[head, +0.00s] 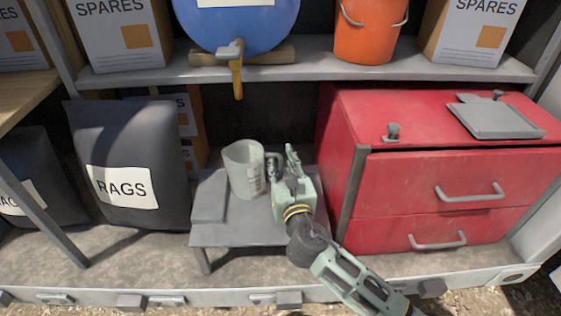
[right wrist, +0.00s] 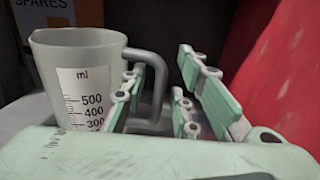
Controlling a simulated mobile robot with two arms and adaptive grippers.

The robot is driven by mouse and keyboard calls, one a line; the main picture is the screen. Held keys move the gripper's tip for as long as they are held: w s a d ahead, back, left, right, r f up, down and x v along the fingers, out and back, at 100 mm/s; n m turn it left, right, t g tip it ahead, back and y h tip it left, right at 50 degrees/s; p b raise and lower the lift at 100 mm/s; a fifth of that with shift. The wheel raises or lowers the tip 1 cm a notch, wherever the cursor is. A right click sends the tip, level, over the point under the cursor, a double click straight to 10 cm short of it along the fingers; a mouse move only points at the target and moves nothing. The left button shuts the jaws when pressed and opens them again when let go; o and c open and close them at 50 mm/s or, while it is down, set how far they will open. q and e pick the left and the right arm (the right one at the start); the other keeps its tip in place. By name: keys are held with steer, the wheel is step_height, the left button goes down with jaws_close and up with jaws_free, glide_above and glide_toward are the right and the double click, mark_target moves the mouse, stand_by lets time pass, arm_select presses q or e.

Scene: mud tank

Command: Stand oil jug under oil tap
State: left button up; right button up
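The oil jug (head: 241,172), a translucent grey measuring jug, stands upright on a small grey stand (head: 238,232). The oil tap (head: 236,76), with a grey body and yellow-orange lower part, sticks out from a blue barrel (head: 240,35) above. The jug appears below the tap in the head view; exact alignment in depth is hard to tell. My right gripper (head: 282,158) is just right of the jug, at its handle side. In the right wrist view, its fingers (right wrist: 165,95) are apart, with the jug's handle (right wrist: 156,92) between them, nearer the left finger. My left gripper is out of view.
A red drawer cabinet (head: 425,180) stands close on the right of my right gripper. A dark rags bag (head: 125,165) stands on the left. A grey shelf (head: 310,62) above holds the barrel, an orange bucket (head: 369,32) and spares boxes (head: 121,35).

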steer(key=s, duration=0.3)
steer(key=s+d+p, duration=0.1)
steer(key=s, duration=0.3)
steer(key=s+d, duration=0.1)
steer(key=s, duration=0.3)
steer(key=shift+s, duration=0.1)
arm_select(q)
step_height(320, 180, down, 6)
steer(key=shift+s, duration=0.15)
